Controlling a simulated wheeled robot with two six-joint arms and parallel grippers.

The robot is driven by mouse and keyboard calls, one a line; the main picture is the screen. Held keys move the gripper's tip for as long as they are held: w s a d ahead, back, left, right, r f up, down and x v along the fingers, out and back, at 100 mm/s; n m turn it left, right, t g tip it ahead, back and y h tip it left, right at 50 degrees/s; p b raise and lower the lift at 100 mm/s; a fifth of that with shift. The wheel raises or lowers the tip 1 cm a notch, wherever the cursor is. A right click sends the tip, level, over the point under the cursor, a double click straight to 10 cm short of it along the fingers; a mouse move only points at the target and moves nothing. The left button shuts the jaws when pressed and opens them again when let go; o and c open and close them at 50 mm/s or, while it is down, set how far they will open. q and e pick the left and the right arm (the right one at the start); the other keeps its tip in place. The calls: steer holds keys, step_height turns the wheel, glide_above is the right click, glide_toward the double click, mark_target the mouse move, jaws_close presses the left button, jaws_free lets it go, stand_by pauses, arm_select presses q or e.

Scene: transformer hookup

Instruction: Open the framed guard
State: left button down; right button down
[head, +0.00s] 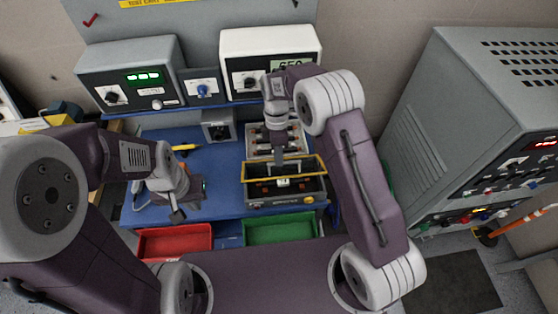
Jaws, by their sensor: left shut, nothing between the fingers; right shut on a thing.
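The framed guard (257,181), with a yellow frame, is over a dark box (258,202) on the blue bench, right of the bench's middle. Its exact tilt is hard to judge. My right gripper (281,172) points down at the middle of the guard and is shut on it; the contact point is small and partly hidden by the gripper. A small white piece shows just below the fingers. My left gripper (177,213) is shut and empty, low over the left front of the bench, apart from the guard.
A red bin (175,241) and a green bin (280,229) sit at the bench front. Two instrument boxes (130,70) (270,45) stand on the back shelf. A large grey cabinet (470,110) stands at the right.

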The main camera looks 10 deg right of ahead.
steer(key=shift+w, duration=0.6)
steer(key=shift+f, duration=0.1)
